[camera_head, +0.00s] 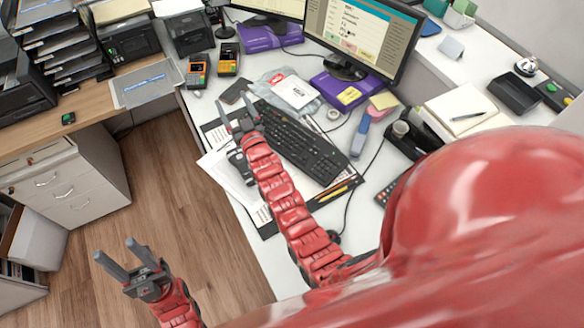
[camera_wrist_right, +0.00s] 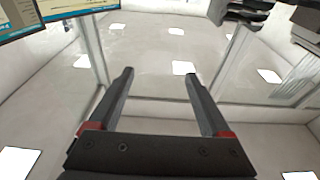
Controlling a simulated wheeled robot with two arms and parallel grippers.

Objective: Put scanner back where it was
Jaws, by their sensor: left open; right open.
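I cannot make out the scanner for certain. A blue-grey handheld item (camera_head: 360,136) lies on the white counter to the right of the keyboard, and it may be the scanner. A small dark device (camera_head: 239,164) on the papers left of the keyboard is partly hidden by my right arm. My right gripper (camera_head: 234,103) is open above the keyboard's far left end. In the right wrist view its fingers (camera_wrist_right: 160,75) are spread with nothing between them. My left gripper (camera_head: 115,250) is open and empty over the wooden floor, away from the counter.
The keyboard (camera_head: 300,143) lies under my right arm. A monitor (camera_head: 362,35) stands behind it. Two card terminals (camera_head: 197,70) (camera_head: 228,59) stand at the back left. A black tape dispenser (camera_head: 410,143) and a notebook (camera_head: 462,106) are at right. Cables cross the counter.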

